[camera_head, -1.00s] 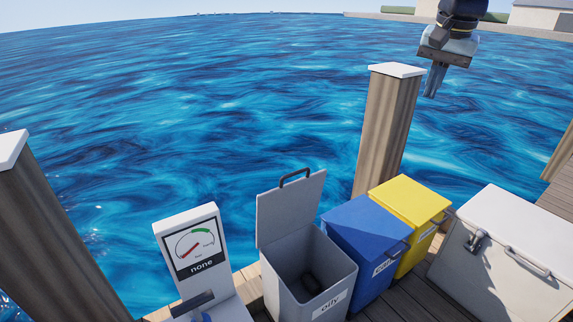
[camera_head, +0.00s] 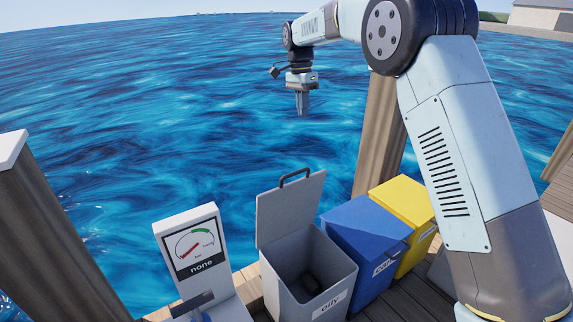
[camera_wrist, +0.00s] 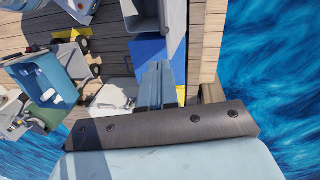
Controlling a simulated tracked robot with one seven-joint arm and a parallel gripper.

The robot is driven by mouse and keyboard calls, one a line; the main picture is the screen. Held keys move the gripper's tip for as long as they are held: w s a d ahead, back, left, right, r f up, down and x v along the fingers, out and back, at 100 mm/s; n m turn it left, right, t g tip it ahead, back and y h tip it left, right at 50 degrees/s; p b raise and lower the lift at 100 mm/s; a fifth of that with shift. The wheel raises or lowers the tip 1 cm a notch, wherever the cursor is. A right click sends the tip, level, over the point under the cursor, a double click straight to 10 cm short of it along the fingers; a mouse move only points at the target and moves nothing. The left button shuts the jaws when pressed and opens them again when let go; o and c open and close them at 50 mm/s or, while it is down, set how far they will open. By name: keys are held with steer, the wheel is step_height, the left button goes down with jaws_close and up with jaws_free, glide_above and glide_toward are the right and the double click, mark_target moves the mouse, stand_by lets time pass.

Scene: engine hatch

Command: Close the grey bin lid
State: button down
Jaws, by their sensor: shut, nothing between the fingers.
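The grey bin (camera_head: 325,272) stands on the dock, with a label reading "oily" on its front. Its grey lid (camera_head: 291,208) is open, standing upright at the back with a dark handle (camera_head: 296,178) along its top edge. In the wrist view, my gripper's fingers (camera_wrist: 161,68) are close together, and part of a grey bin shows at the top edge.
A closed blue bin (camera_head: 365,240) and a closed yellow bin (camera_head: 408,212) stand to the right of the grey bin. A gauge stand (camera_head: 196,252) reading "none" is to its left. A wooden post (camera_head: 378,135) rises behind the bins. Open water lies beyond the dock.

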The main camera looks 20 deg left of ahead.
steer(key=a+f, duration=0.7)
steer(key=a, duration=0.1)
steer(key=s+d+f, duration=0.2)
steer(key=f, duration=0.3)
steer(key=s+d+f+h, duration=0.1)
steer(key=s+d+f, duration=0.1)
steer(key=f, duration=0.4)
steer(key=shift+s+d+f+m+g, duration=0.2)
steer(key=shift+s+m+g, duration=0.1)
steer(key=shift+m, duration=0.1)
steer(key=shift+w+a, duration=0.1)
steer(key=shift+a, duration=0.1)
steer(key=shift+d, duration=0.1)
